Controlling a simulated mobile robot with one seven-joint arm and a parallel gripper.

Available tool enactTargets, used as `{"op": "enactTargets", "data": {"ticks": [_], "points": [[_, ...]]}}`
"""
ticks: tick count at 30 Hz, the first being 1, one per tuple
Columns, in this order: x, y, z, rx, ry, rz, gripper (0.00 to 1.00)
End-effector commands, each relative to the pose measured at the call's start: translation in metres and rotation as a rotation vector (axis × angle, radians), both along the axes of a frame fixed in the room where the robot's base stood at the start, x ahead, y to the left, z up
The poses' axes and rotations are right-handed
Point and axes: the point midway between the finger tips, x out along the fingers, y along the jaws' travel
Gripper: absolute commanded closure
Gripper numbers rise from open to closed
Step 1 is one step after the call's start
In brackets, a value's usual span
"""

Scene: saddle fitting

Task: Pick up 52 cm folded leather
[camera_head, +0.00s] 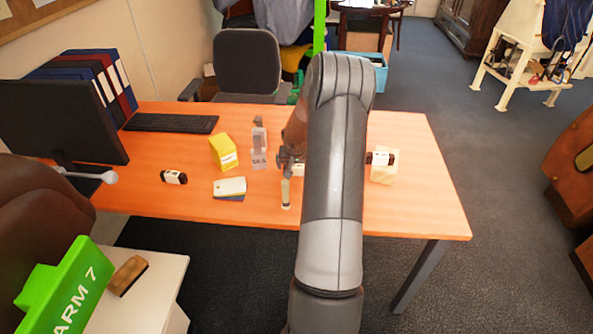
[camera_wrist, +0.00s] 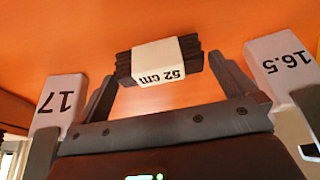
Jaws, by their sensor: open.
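The 52 cm folded leather (camera_wrist: 190,48) is a dark, layered bundle with a white band marked "52 cm". It lies on the orange desk, in the upper middle of the wrist view. My gripper (camera_wrist: 165,68) is open, with one dark finger toward each end of the bundle. The leather looks a little beyond the fingertips; I cannot tell if they touch it. In the head view my arm hides most of the area around the gripper (camera_head: 290,163), and a small white patch there cannot be identified for certain.
Blocks marked "17" (camera_wrist: 58,103) and "16.5" (camera_wrist: 278,62) flank my fingers in the wrist view. Two similar banded dark bundles lie on the desk, left (camera_head: 174,177) and right (camera_head: 382,158). A yellow box (camera_head: 223,152) and cards (camera_head: 230,187) are left of my arm.

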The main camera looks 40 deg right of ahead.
Motion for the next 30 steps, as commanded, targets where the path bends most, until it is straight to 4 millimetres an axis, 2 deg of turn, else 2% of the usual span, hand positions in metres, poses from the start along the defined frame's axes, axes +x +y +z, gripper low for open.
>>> {"op": "enactTargets", "data": {"ticks": [3, 11, 24, 30], "points": [[0.0030, -0.0028, -0.0097, 0.000, 0.000, -0.001, 0.00], [0.0038, -0.0035, -0.0117, 0.000, 0.000, -0.001, 0.00], [0.0037, -0.0032, -0.0116, 0.000, 0.000, -0.001, 0.34], [0.0039, -0.0034, -0.0111, 0.000, -0.001, -0.001, 0.36]]}}
